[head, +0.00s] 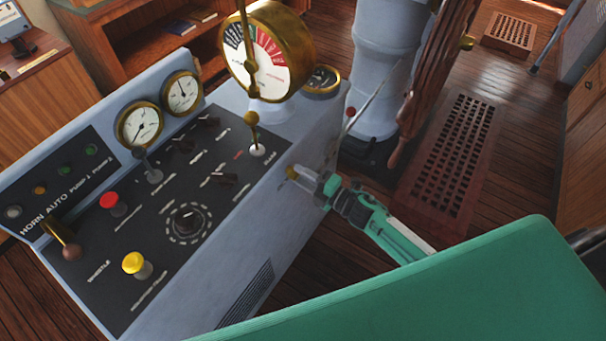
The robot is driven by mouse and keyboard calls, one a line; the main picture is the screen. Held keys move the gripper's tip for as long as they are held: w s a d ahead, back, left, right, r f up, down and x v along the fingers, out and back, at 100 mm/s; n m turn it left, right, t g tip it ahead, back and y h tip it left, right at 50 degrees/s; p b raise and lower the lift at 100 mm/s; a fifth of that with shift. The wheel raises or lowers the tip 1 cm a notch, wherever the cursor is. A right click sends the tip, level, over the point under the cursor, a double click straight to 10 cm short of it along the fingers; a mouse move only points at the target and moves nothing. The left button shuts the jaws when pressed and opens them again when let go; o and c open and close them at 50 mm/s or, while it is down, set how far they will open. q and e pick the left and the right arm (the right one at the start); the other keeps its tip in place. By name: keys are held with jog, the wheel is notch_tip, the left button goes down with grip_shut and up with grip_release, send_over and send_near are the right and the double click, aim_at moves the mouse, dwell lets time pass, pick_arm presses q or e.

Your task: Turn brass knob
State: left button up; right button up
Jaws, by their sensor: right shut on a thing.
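The small brass knob (291,172) is on the right side wall of the pale grey console, near its top edge. My right gripper (299,178) reaches it from the right, at the end of a green arm. Its pale fingers are shut on the knob and hide part of it. Any turn of the knob is too small to make out here. My left gripper is not in view.
The console top (217,150) carries a red button (109,201), a yellow button (134,263), a black dial (187,220) and several small switches. A large brass gauge (267,52) stands at its far end. A wooden wheel (433,75) and pale pedestal stand behind my gripper.

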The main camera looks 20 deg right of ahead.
jog(key=shift+m+p, duration=0.45)
jog(key=shift+m, duration=1.15)
jog(key=o, duration=1)
jog(key=b+v, duration=0.3)
jog(key=v, duration=1)
jog(key=shift+s+d, duration=0.2)
jog(key=shift+s, duration=0.15)
jog(key=shift+f, duration=0.1)
